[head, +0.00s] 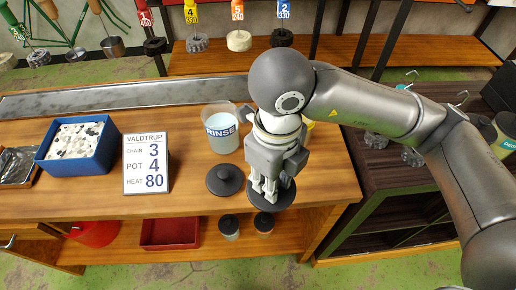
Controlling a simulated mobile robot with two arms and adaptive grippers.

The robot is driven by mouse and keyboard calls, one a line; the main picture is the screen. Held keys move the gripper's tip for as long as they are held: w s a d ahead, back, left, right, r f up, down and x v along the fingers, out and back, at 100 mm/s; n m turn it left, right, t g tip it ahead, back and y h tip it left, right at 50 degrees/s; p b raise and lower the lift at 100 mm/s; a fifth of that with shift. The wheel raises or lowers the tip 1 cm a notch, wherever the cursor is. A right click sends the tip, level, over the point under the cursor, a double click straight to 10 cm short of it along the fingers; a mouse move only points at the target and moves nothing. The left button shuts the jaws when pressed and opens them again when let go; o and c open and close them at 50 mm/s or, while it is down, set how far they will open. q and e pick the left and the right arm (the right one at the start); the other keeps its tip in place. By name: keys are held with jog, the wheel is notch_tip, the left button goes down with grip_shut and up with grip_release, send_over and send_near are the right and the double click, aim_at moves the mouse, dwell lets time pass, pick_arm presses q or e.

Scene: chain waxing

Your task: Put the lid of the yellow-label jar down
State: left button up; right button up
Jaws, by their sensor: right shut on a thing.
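My right gripper (265,190) points down over the right part of the wooden bench and is shut on a dark round lid (286,195). The fingers cover part of this lid, and I cannot tell whether it touches the bench top. A bit of yellow (309,126) shows behind my right wrist. It may be the yellow-label jar, but the arm hides most of it. Another dark round lid with a knob (225,180) lies on the bench just left of the gripper. My left gripper is not in view.
On the wooden bench (80,195) stand a clear RINSE beaker (221,143), a VALDTRUP sign (147,164) and a blue bin (75,146) of black and white pieces. Small dark-lidded jars (229,226) and a red tray (170,233) sit on the shelf below.

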jog(key=shift+w+d+f, duration=0.1)
jog(key=shift+w+d, duration=0.05)
jog(key=shift+w, duration=0.05)
jog(key=w+d+f+p, duration=0.1)
jog(key=w+d+f, duration=0.3)
jog(key=w+d+f+p, duration=0.2)
jog(key=w+d+f, duration=0.2)
jog(key=w, duration=0.1)
jog(key=shift+d+f+p, duration=0.1)
jog(key=shift+d+p, duration=0.1)
jog(key=shift+p, duration=0.1)
jog(key=shift+w+d+f, duration=0.25)
jog(key=shift+f, duration=0.2)
jog(key=f+p, duration=0.2)
jog(key=f, duration=0.1)
jog(key=shift+w+d, duration=0.15)
jog(key=shift+w, duration=0.05)
jog(key=shift+f, duration=0.3)
jog(key=shift+f, duration=0.1)
